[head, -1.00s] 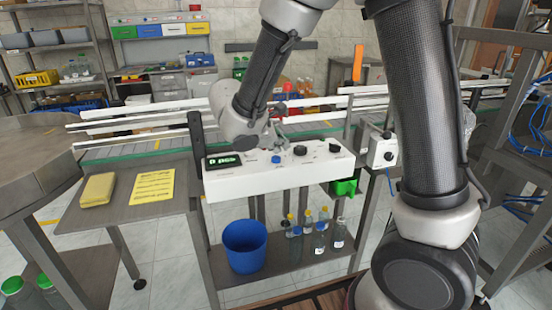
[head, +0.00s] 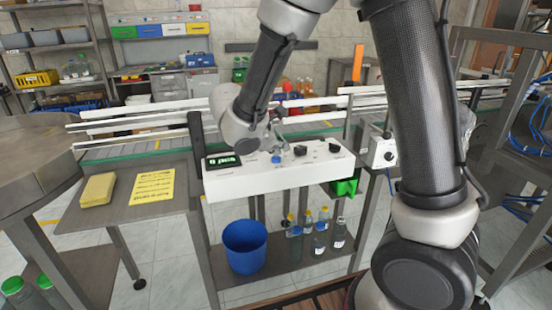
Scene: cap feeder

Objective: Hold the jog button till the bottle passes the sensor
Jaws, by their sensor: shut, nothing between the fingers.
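A white control box (head: 240,182) stands in front of the conveyor (head: 120,154). On its top are a lit green display (head: 223,162), a blue button (head: 276,160) and black knobs (head: 334,147). The lettering by the controls is too small to read, so I cannot tell which one is marked jog. My gripper (head: 279,151) is shut and empty, pointing down right at the blue button. I cannot tell whether it touches or presses it. I make out no bottle on the conveyor; my arm hides part of it. I cannot make out the sensor.
White guide rails (head: 130,112) run along the conveyor behind the box. A small grey box with a dial (head: 384,152) is at its right. Below are a blue bin (head: 245,247) and several bottles (head: 319,238). A yellow sheet (head: 153,187) and sponge (head: 97,189) lie at left.

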